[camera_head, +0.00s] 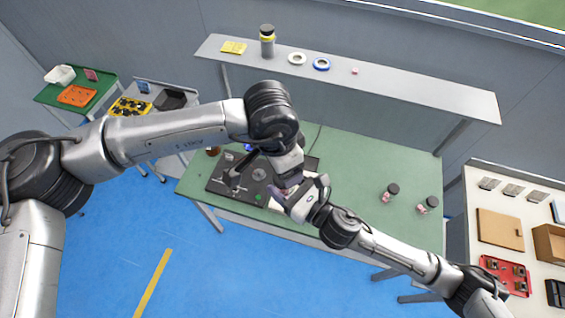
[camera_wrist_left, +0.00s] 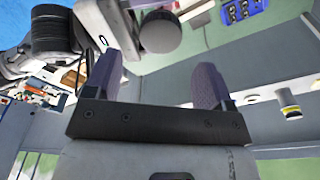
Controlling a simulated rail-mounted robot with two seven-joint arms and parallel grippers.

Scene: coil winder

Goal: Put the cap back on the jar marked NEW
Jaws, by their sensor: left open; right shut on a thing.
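Two small jars with dark caps and pinkish contents stand on the right of the green bench in the head view, a nearer-centre jar (camera_head: 389,194) and a right-hand jar (camera_head: 428,205). Their labels are too small to read. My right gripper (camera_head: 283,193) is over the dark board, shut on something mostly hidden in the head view. The left wrist view shows a dark round cap-like thing (camera_wrist_left: 160,33) beside my right gripper's pale body, apparently held by it. My left gripper (camera_wrist_left: 157,82) is open, its purple fingers apart and empty, with the round thing beyond their tips.
The dark winder board (camera_head: 222,184) lies under both hands on the green bench (camera_head: 350,190). A shelf (camera_head: 400,92) behind holds a capped bottle (camera_head: 267,40) and tape rolls. The bench between board and jars is mostly clear. A side table (camera_head: 483,215) stands right.

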